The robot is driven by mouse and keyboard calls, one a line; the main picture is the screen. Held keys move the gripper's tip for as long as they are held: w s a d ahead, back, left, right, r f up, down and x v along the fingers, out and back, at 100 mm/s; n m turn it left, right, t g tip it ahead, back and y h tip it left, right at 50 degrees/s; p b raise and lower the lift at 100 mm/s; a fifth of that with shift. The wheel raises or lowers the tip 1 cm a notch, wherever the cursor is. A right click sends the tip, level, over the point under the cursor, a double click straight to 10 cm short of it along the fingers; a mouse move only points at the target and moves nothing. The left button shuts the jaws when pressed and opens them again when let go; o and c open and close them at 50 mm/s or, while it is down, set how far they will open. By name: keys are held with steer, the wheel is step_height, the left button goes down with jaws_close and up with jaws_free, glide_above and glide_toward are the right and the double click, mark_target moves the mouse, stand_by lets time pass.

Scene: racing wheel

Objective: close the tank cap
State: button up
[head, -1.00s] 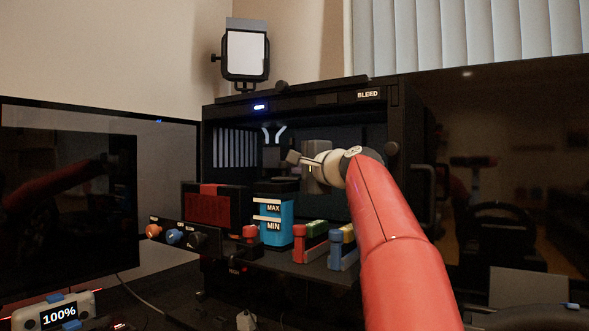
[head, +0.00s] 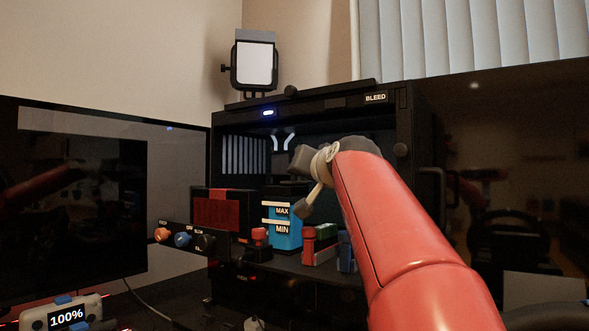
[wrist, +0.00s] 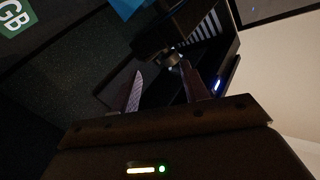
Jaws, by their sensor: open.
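The blue tank (head: 290,236) with MAX and MIN labels stands in the black cabinet in the head view. Its dark top (head: 280,191) is hard to make out against the dark interior, and I cannot tell how the cap sits. In the wrist view a blue patch (wrist: 125,7) shows at the top edge. My gripper (wrist: 161,68) is open, with two separate fingers and nothing seen between them. A round dark fitting (wrist: 172,58) lies beyond the fingertips. In the head view my arm's end is in front of the cabinet, beside the tank's upper right.
The black cabinet (head: 330,100) encloses the tank. A red-and-black box (head: 216,212), knobs (head: 183,240) and small coloured blocks (head: 319,244) crowd around it. Dark monitors flank it, the left one (head: 75,190) close by.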

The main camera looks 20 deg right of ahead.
steer(key=w+n+p, duration=0.1)
steer(key=w, duration=0.1)
steer(key=w+r+n+p, duration=0.1)
steer(key=w, duration=0.2)
steer(key=w+n+h+p, duration=0.1)
steer(key=w, duration=0.1)
steer(key=shift+w+a+r+n+t, duration=0.15)
steer(key=shift+n+t, duration=0.15)
steer(key=shift+n, duration=0.1)
steer(key=shift+c, duration=0.4)
jaws_close()
